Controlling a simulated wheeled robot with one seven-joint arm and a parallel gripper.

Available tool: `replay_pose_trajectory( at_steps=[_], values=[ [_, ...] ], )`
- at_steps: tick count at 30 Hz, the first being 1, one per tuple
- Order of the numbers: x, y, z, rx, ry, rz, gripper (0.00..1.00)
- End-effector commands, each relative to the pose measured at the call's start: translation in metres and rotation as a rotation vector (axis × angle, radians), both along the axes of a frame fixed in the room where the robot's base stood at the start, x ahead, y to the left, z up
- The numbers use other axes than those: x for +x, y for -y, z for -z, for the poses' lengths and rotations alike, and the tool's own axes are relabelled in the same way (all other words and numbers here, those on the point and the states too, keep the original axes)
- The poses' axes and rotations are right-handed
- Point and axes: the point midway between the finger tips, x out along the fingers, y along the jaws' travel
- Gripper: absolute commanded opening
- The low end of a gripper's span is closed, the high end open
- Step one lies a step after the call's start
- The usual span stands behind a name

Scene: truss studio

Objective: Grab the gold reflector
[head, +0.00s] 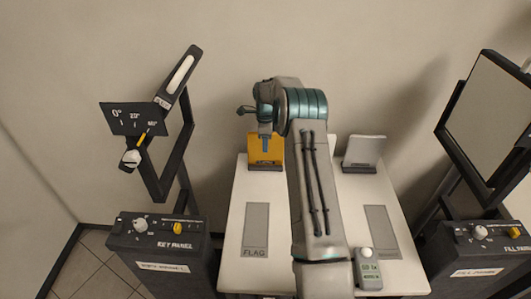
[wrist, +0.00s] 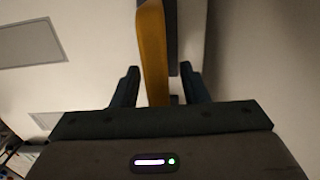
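The gold reflector (head: 277,150) is an upright gold panel in a dark base at the back of the white table, left of my arm. In the wrist view the gold reflector (wrist: 152,50) shows edge-on, with a grey strip along its right side. My gripper (head: 265,147) points down at the reflector's upper part in the head view and hides some of it. In the wrist view my gripper (wrist: 159,80) is open. One dark finger is on each side of the panel, with visible gaps and no clear contact.
A white reflector (head: 364,150) stands right of my arm on the white table (head: 233,210). Flat grey mats lie left (head: 256,226) and right (head: 382,230). A small device with a white ball (head: 368,268) is at the front. Key panel (head: 160,240) and fill panel (head: 480,245) stands flank the table.

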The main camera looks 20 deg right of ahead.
Motion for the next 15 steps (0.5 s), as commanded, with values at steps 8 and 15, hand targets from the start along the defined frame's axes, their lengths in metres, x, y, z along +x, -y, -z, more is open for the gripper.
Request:
replay_pose_trajectory(
  at_steps=[8, 15],
  values=[
    [0.0, 0.0001, 0.0, 0.0, 0.0, 0.0, 0.0],
    [0.0002, 0.0002, -0.0008, 0.0, 0.001, 0.0, 0.0]
  ],
)
